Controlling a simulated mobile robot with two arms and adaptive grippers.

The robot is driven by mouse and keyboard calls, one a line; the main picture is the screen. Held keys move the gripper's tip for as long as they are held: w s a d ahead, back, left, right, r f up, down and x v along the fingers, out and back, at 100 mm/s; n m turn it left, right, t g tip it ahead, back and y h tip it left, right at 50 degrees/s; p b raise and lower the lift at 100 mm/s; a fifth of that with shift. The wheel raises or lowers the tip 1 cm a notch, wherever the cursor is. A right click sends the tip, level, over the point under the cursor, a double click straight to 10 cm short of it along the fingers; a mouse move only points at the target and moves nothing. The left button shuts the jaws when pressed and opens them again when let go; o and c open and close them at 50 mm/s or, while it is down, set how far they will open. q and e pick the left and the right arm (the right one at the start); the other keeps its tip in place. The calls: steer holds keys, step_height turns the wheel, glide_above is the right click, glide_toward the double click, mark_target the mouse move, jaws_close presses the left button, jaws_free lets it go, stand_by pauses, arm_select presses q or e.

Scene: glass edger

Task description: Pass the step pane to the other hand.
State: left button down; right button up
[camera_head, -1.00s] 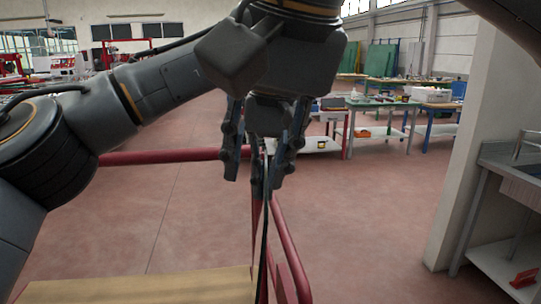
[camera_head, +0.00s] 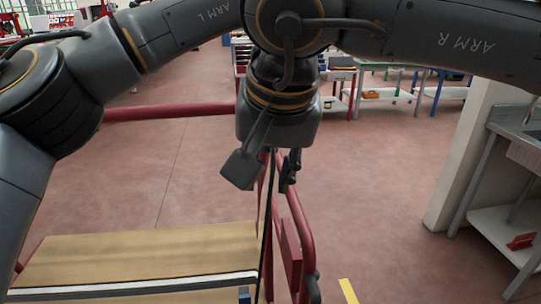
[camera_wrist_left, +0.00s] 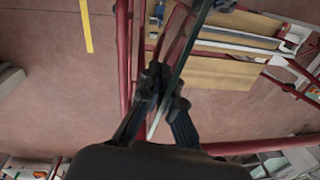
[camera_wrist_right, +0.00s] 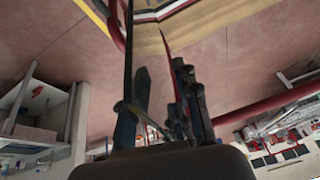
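The step pane (camera_head: 266,225) is a thin dark sheet, nearly edge-on in the head view, standing upright below the grippers. In the left wrist view the pane (camera_wrist_left: 190,50) runs between the closed fingers of my left gripper (camera_wrist_left: 164,92), which hold it. My left gripper is mostly hidden behind my right wrist in the head view. My right gripper (camera_head: 270,168) points down close to the pane's upper part. In the right wrist view my right gripper (camera_wrist_right: 163,85) has its fingers apart; the pane's edge (camera_wrist_right: 128,45) shows beside them, and I cannot tell whether it lies between them.
A red-framed rack (camera_head: 292,235) stands right beside the pane, with a wooden board (camera_head: 140,255) at lower left. A red rail (camera_head: 170,111) crosses behind. A steel sink bench (camera_head: 500,215) is at right; workbenches stand far back. Open floor lies between.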

steer(key=shift+f, duration=0.1)
arm_select(q)
steer(key=shift+r, duration=0.1)
arm_select(e)
jaws_close()
arm_select(q)
steer(key=c, duration=1.4)
jaws_free()
steer(key=shift+c, duration=0.2)
